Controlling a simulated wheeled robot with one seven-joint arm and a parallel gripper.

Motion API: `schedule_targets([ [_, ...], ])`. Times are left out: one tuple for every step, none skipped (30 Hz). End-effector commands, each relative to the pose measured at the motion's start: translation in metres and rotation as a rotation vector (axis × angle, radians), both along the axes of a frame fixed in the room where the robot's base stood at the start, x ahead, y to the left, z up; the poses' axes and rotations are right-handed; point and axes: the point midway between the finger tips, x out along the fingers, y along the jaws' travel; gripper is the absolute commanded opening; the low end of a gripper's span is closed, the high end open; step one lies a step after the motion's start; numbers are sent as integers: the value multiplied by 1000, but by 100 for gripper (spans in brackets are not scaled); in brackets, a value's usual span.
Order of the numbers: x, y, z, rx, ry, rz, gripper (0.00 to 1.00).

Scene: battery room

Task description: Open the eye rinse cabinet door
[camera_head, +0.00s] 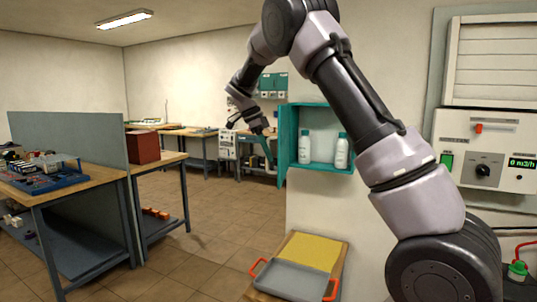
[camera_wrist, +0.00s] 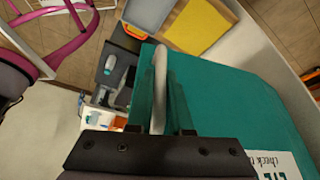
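The teal eye rinse cabinet (camera_head: 322,107) hangs on the wall in the head view. Its door (camera_head: 282,147) stands swung open on the left side, seen nearly edge-on, and two white bottles with teal caps (camera_head: 341,151) show inside. My gripper (camera_head: 268,135) is at the door's outer side. In the wrist view the teal door (camera_wrist: 225,95) fills the right, with a white label (camera_wrist: 275,163). A pale bar handle (camera_wrist: 159,85) runs between the fingers of my gripper (camera_wrist: 159,110). I cannot tell whether the fingers press on it.
A grey tray with red handles (camera_head: 290,280) and a yellow mat (camera_head: 310,250) lie on a bench below the cabinet. A control panel (camera_head: 485,150) is on the right wall. Workbenches (camera_head: 110,178) stand at left. The tiled floor (camera_head: 215,215) between is clear.

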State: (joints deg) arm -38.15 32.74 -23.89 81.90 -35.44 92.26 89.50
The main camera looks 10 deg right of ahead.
Motion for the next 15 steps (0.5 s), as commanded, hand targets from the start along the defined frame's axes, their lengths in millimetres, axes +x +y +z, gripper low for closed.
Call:
schedule_targets([
  [0, 0, 0, 0, 0, 0, 36],
  [0, 0, 0, 0, 0, 0, 47],
  [0, 0, 0, 0, 0, 0, 47],
  [0, 0, 0, 0, 0, 0, 47],
  [0, 0, 0, 0, 0, 0, 47],
  [0, 0, 0, 0, 0, 0, 47],
  [0, 0, 0, 0, 0, 0, 47],
  [0, 0, 0, 0, 0, 0, 47],
  [0, 0, 0, 0, 0, 0, 47],
  [0, 0, 0, 0, 0, 0, 47],
  [0, 0, 0, 0, 0, 1, 47],
  [0, 0, 1, 0, -1, 1, 47],
  [0, 1, 3, 0, -1, 1, 47],
  [1, 2, 5, 0, -1, 2, 47],
  [1, 4, 9, 0, -3, 2, 47],
])
